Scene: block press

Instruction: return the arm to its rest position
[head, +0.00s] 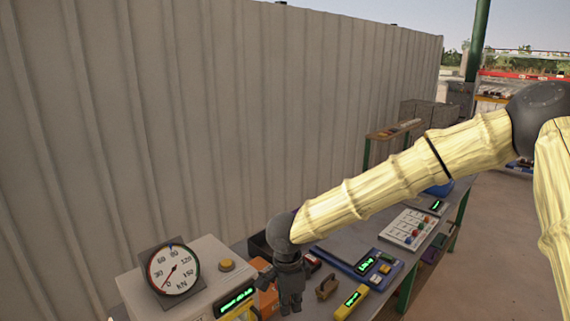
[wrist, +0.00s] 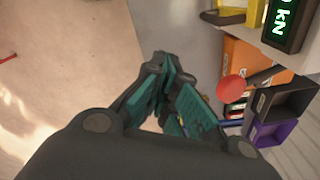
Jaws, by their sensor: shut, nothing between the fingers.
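My arm (head: 390,182) reaches from the right across the bench, its links pale yellow with dark joints. My gripper (head: 290,300) hangs fingers down at the lower middle of the head view, just right of the press. In the wrist view my gripper (wrist: 178,88) shows its teal finger pads close together, shut with nothing between them. Bare floor (wrist: 70,60) shows past the fingers on the left there.
The press (head: 200,262) with its round dial gauge (head: 173,271) stands left of my gripper. A red knob (wrist: 231,89), an orange box (wrist: 243,62) and a purple bin (wrist: 277,134) lie right in the wrist view. A blue scale (head: 367,266) and a button panel (head: 411,229) occupy the bench.

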